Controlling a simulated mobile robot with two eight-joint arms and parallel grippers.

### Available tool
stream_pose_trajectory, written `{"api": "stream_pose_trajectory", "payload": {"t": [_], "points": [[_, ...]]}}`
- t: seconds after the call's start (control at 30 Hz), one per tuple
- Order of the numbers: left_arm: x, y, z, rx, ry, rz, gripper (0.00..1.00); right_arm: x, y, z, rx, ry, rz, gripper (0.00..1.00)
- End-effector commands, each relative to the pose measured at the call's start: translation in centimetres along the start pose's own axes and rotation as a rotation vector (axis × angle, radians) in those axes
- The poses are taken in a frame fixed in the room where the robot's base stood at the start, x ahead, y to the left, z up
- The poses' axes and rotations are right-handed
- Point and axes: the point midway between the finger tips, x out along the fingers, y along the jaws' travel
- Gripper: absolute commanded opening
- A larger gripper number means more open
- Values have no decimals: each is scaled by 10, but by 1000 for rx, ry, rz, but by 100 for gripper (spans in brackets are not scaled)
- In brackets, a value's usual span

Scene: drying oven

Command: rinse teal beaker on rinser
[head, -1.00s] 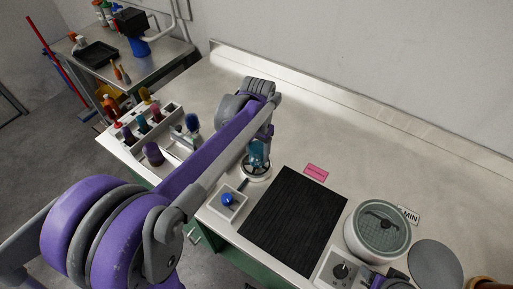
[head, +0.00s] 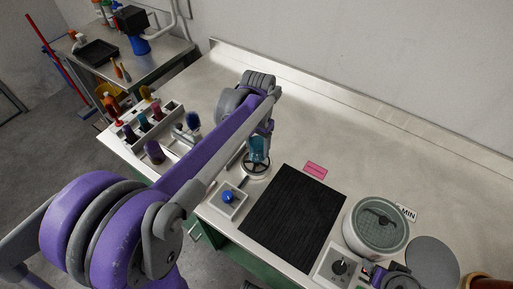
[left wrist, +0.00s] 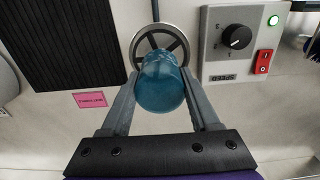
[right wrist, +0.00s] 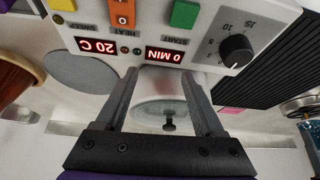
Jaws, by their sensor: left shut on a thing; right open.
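The teal beaker (left wrist: 162,82) is held between the two fingers of my left gripper (left wrist: 160,100). In the head view the beaker (head: 259,148) shows below my left wrist, directly above the round rinser (head: 256,168). In the left wrist view the rinser's spoked metal ring (left wrist: 160,40) is partly hidden behind the beaker. I cannot tell whether beaker and rinser touch. My right gripper (right wrist: 165,85) is open, with nothing between its fingers, in front of a control panel; in the head view it barely shows at the bottom edge.
A black mat (head: 294,218) and a pink label (head: 316,170) lie right of the rinser. A speed control box (left wrist: 240,42) is beside the rinser. A round lidded device (head: 378,228) stands at the right.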

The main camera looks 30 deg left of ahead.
Motion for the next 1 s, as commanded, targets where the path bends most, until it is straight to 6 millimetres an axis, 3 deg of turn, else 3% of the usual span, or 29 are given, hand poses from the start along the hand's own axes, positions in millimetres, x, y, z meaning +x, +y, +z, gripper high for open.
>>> {"api": "stream_pose_trajectory", "payload": {"t": [0.27, 0.63, 1.0], "points": [[-4, 0, 0, 0, 0, 0, 9, -2, 0, -2, 0, 2, 0, 70], [-31, 0, 4, 0, 2, 0, 9, -17, 0, -18, 0, 15, 0, 70], [-30, 0, 5, 0, 0, 0, 9, -17, 0, -17, 0, 14, 0, 70]]}}
